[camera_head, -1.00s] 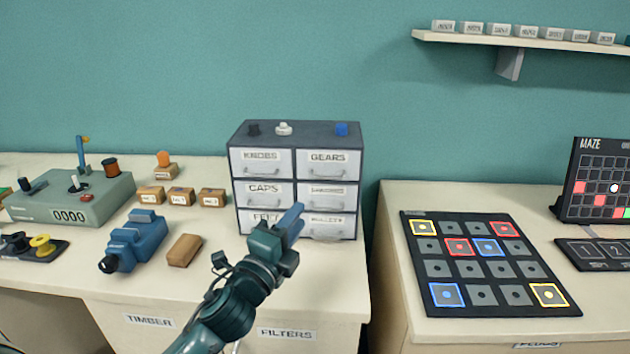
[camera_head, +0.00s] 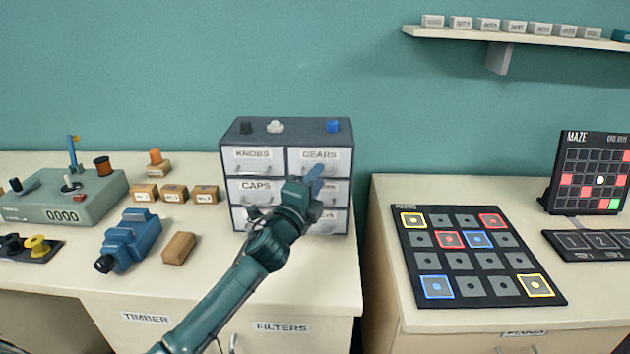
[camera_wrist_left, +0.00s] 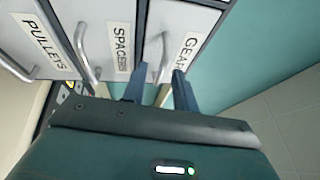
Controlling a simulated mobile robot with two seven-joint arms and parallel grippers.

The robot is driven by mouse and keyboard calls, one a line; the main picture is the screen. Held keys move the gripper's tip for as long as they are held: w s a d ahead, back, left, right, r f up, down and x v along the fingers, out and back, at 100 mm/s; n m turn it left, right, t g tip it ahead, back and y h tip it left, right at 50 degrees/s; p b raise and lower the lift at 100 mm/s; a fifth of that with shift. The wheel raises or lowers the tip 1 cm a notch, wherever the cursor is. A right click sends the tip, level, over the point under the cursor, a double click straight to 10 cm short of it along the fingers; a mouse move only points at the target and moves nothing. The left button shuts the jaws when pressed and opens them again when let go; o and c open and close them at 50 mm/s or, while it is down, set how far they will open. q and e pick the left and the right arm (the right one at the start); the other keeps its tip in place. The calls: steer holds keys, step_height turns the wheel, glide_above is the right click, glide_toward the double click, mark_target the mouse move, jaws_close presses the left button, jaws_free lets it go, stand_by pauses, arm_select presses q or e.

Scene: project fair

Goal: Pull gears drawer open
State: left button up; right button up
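The gears drawer (camera_head: 333,158) is the top right drawer of a grey cabinet (camera_head: 229,134) and looks closed. Its label (camera_wrist_left: 188,50) and metal handle (camera_wrist_left: 163,52) show in the left wrist view. My left gripper (camera_head: 317,176) is in front of the cabinet's right column, just below the gears label, and hides the handle in the head view. In the left wrist view the two blue fingers (camera_wrist_left: 158,82) are apart, with the handle's end between or just beyond their tips. Contact cannot be told. My right gripper is not in view.
A blue device (camera_head: 132,240) and a brown block (camera_head: 179,248) lie left on the counter. A gap separates it from the right table (camera_head: 385,200).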

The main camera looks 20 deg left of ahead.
arm_select(q)
steer(key=shift+c, duration=0.3)
jaws_close()
steer(key=shift+s, duration=0.1)
